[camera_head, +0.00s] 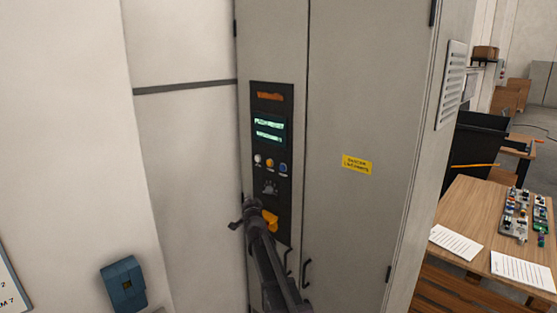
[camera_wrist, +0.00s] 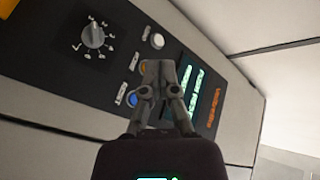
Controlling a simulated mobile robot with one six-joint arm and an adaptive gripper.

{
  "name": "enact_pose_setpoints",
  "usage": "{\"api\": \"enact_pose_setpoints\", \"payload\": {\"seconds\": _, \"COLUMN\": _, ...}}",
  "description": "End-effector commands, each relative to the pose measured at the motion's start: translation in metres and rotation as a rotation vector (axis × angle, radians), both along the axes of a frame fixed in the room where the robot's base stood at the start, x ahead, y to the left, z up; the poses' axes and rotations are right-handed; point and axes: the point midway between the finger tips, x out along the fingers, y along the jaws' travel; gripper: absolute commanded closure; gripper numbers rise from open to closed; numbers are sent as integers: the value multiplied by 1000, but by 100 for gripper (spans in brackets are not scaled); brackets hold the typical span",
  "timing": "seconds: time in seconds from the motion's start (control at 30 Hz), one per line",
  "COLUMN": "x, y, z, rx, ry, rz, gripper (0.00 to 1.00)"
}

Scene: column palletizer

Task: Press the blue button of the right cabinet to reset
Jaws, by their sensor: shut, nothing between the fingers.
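The right cabinet's black control panel (camera_head: 286,205) faces me in the head view. Below its green screen sit a white, an orange and a blue button in a row, the blue button (camera_head: 283,168) at the right. In the head view my gripper (camera_head: 248,207) is below and left of the buttons. I cannot tell its distance from the panel.
A rotary knob (camera_head: 270,187) and a yellow-orange switch (camera_head: 270,219) sit below the buttons. Dark door handles (camera_head: 306,273) stick out lower down. A blue box (camera_head: 123,284) is on the left wall. A wooden table (camera_head: 465,207) with papers stands at the right.

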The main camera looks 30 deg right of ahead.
Motion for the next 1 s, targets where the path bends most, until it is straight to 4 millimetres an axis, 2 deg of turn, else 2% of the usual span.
{"api": "enact_pose_setpoints", "payload": {"seconds": 0.03, "x": 8, "y": -11, "z": 26, "rx": 43, "ry": -67, "rz": -21, "gripper": 100}}
{"api": "enact_pose_setpoints", "payload": {"seconds": 0.1, "x": 11, "y": -27, "z": 41, "rx": 67, "ry": -120, "rz": -76, "gripper": 100}}
{"api": "enact_pose_setpoints", "payload": {"seconds": 0.3, "x": 12, "y": -54, "z": 64, "rx": 111, "ry": -213, "rz": -169, "gripper": 100}}
{"api": "enact_pose_setpoints", "payload": {"seconds": 1.0, "x": 14, "y": -64, "z": 66, "rx": 119, "ry": -230, "rz": -185, "gripper": 100}}
